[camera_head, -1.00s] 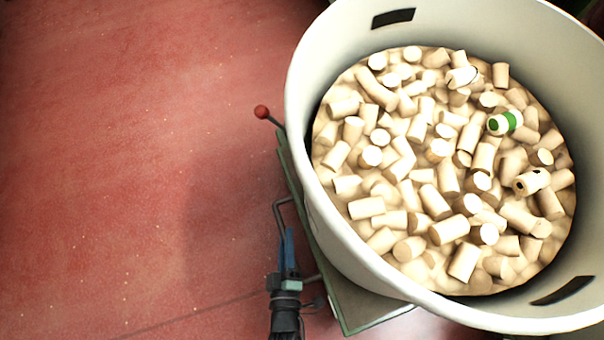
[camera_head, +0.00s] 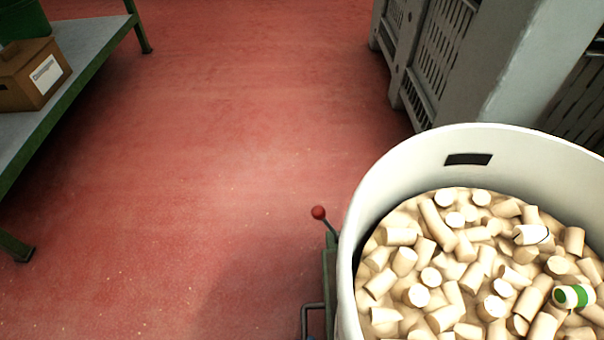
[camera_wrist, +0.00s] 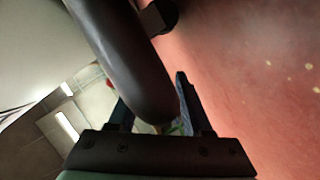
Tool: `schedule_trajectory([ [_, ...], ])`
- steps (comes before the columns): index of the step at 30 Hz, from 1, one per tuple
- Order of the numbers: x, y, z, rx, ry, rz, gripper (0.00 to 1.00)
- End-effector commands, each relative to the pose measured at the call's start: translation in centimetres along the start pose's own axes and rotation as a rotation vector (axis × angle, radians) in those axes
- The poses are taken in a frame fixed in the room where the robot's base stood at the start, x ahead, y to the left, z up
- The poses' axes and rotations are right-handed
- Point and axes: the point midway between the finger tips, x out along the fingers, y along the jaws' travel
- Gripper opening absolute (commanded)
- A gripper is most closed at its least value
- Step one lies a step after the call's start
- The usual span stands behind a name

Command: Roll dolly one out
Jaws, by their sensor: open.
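The dolly (camera_head: 329,285) shows as a narrow green edge under a large white tub (camera_head: 350,250) full of corks, at the lower right of the head view. A lever with a red knob (camera_head: 318,212) stands at its left side. A bent dark handle (camera_head: 305,312) sticks out at the bottom edge. In the wrist view my gripper (camera_wrist: 150,95) is open, with a thick dark bar (camera_wrist: 125,55) running between its two fingers. The bar looks like the dolly's handle; I cannot tell whether the fingers touch it.
Red floor (camera_head: 220,150) is clear left of and beyond the tub. A green-framed table (camera_head: 85,75) with a cardboard box (camera_head: 33,75) stands at the left. Grey slatted crates (camera_head: 425,60) and a pale column (camera_head: 530,65) stand behind the tub.

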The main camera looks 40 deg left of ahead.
Motion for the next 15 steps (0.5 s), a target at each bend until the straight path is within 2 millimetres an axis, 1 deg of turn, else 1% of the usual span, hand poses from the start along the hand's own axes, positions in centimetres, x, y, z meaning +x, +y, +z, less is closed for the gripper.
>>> schedule_trajectory([
  [5,-0.3,0.1,0.0,0.000,-0.002,0.001,0.50],
  [8,-1.3,0.2,-0.1,0.001,-0.003,-0.001,0.50],
  [11,-3.2,0.2,-0.1,0.002,-0.003,-0.003,0.50],
  [15,-6.4,0.2,-0.2,0.001,-0.003,-0.004,0.50],
])
